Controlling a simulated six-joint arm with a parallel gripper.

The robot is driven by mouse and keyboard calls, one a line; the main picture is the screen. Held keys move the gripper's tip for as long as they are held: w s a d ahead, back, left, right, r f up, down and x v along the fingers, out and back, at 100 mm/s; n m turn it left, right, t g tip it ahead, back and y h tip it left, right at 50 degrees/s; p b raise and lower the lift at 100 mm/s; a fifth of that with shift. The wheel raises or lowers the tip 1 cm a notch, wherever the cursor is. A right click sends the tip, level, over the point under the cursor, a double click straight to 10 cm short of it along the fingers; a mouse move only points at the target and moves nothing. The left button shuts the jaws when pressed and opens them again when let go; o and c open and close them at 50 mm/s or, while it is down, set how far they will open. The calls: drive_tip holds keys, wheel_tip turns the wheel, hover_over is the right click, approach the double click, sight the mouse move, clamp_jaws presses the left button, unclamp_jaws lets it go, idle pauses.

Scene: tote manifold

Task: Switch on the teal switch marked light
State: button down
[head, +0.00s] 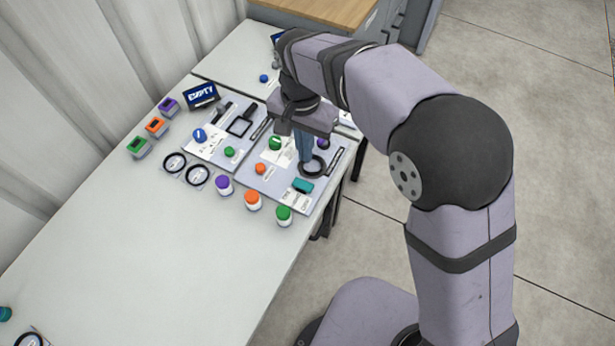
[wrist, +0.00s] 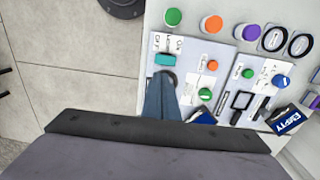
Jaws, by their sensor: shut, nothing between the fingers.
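The teal switch (head: 303,186) sits near the front right corner of a pale panel (head: 283,192), with small white labels beside it. Their print is too small to read. In the wrist view the teal switch (wrist: 165,60) lies just beyond the fingertips. My gripper (head: 305,160) points down over the panel with its blue-grey fingers together and empty. It is beside the black ring, a short way behind the switch. In the wrist view my gripper (wrist: 164,76) appears close to the switch; whether it touches is unclear.
Green (head: 275,143), orange (head: 260,169) and purple (head: 323,143) knobs are on the same panel. Purple, orange and green capped jars (head: 253,200) stand along its front edge. A second panel (head: 214,148) is to the left. The near table (head: 170,260) is mostly clear.

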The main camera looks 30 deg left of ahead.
sight(309, 187)
drive_tip(key=f+p, duration=0.1)
drive_tip(key=f, duration=0.3)
drive_tip(key=f+p, duration=0.1)
drive_tip(key=f, duration=0.3)
drive_tip(key=f+p, duration=0.1)
drive_tip(key=f, duration=0.3)
drive_tip(key=shift+d+f+p, duration=0.25)
drive_tip(key=shift+d+p, duration=0.05)
drive_tip(key=shift+d+f+b, duration=0.1)
drive_tip(key=shift+f+b, duration=0.25)
drive_tip(key=shift+r, duration=0.15)
drive_tip(key=shift+a+r, duration=0.1)
drive_tip(key=shift+a, duration=0.75)
